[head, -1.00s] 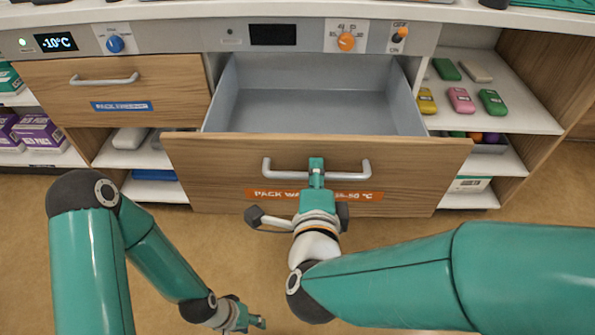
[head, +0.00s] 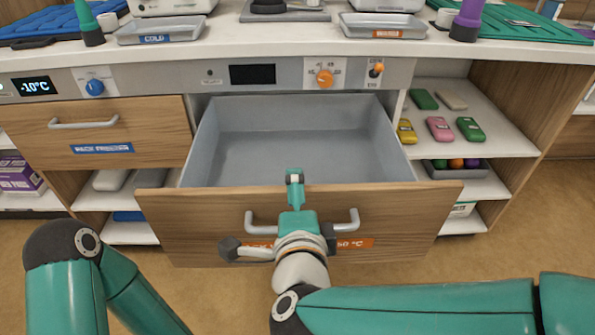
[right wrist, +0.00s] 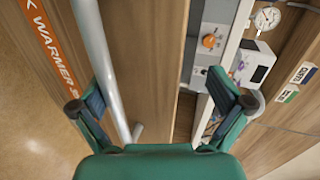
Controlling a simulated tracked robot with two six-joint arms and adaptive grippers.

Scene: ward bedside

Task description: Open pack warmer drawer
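The pack warmer drawer (head: 190,222) has a wood front and a grey bin, stands pulled out and looks empty. Its silver bar handle (head: 250,222) and orange label (head: 362,243) are partly hidden behind my right gripper (head: 295,178). In the head view the gripper's tip shows above the handle, near the front's top edge. In the right wrist view my right gripper (right wrist: 155,105) has its fingers apart. The handle (right wrist: 98,60) passes close to the left finger; contact cannot be told. My left arm is at the lower left; its gripper is outside the view.
The closed pack freezer drawer (head: 100,128) is to the left. Open shelves (head: 500,140) with coloured packs stand to the right. The worktop (head: 290,42) above holds a COLD tray (head: 160,30), an orange-labelled tray (head: 383,26) and cones.

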